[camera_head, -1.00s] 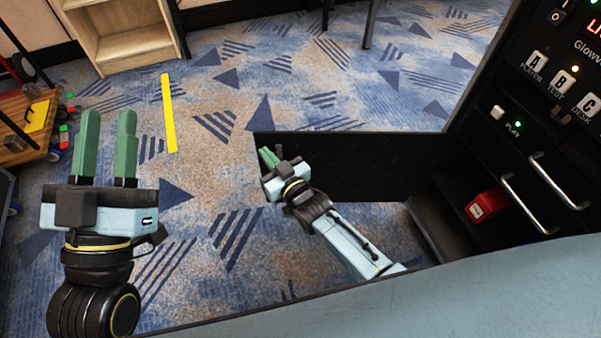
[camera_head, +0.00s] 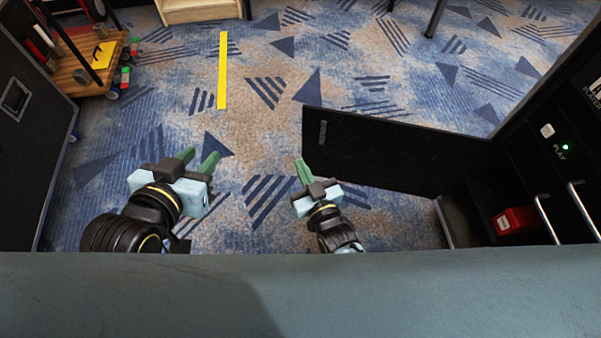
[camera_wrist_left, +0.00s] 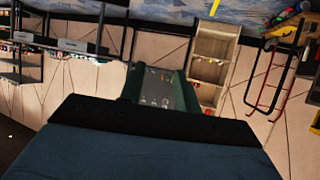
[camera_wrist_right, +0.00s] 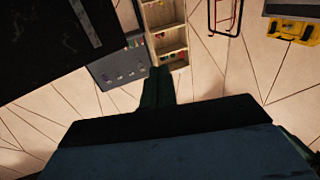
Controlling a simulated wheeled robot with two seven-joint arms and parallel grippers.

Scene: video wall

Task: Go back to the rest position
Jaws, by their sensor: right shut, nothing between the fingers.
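My left gripper (camera_head: 202,154) is over the carpet left of centre in the head view. Its two green fingers are apart and nothing is between them. The left wrist view also shows the fingers (camera_wrist_left: 160,85) with a gap between them. My right gripper (camera_head: 301,164) is right of it, in front of the open black door's left edge. Its green fingers are together and hold nothing. The right wrist view shows them closed together (camera_wrist_right: 158,88).
An open black cabinet door (camera_head: 385,155) stands close to my right gripper. A red box (camera_head: 515,221) sits on the cabinet's lower shelf. A black case (camera_head: 28,120) is at the left, near a wooden cart (camera_head: 92,75). A yellow strip (camera_head: 223,70) lies on the carpet, which is mostly clear.

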